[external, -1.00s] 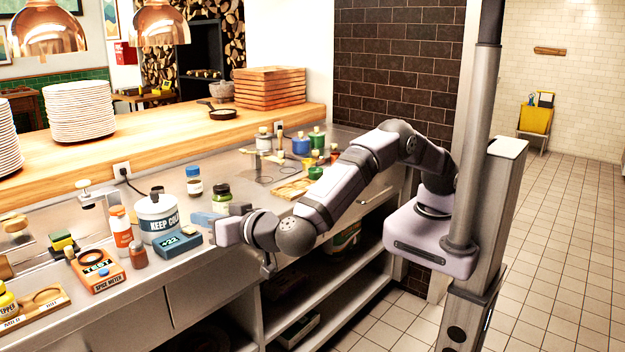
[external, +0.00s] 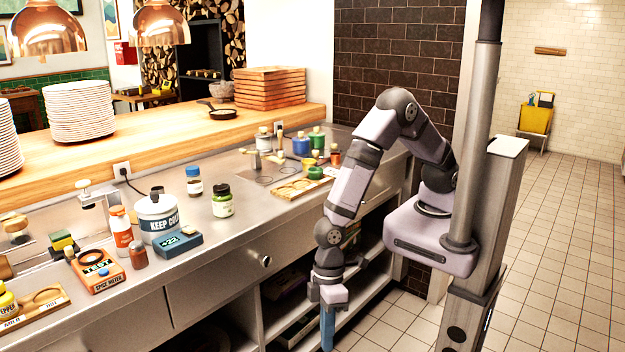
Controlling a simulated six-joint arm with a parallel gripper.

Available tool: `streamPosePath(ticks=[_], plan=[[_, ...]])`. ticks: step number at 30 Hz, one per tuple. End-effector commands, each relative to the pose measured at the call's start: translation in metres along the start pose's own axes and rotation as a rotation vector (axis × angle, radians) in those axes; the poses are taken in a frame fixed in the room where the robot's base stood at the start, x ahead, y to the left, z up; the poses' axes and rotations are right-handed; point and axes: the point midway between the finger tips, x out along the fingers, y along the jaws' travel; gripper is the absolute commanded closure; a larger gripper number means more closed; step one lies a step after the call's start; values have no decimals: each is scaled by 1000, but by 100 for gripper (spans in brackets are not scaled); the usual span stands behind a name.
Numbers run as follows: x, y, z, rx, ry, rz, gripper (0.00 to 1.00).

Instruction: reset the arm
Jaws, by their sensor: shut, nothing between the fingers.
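My gripper (external: 327,328) hangs pointing down in front of the counter's front edge, beside the open lower shelves. Its blue fingers are together, with nothing seen between them. My arm is folded, with the elbow high and the forearm sloping down to the wrist. The gripper is clear of the items on the steel counter (external: 230,240).
On the counter stand a KEEP COLD pot (external: 158,222), a blue +22 box (external: 178,243), a green-lidded jar (external: 222,202), a blue-lidded jar (external: 194,183), an orange TEST spice meter (external: 97,270) and a wooden tray (external: 300,187). Open floor (external: 560,250) lies at right.

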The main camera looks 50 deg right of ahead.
Motion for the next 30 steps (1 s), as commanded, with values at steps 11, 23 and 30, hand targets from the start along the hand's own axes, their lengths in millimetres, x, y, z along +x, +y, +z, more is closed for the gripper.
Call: streamPosePath(ticks=[11, 23, 30], plan=[[-125, 175, 154, 125, -344, 183, 100], [-233, 273, 216, 609, -134, 210, 100], [-282, 318, 234, 860, 14, 248, 100]])
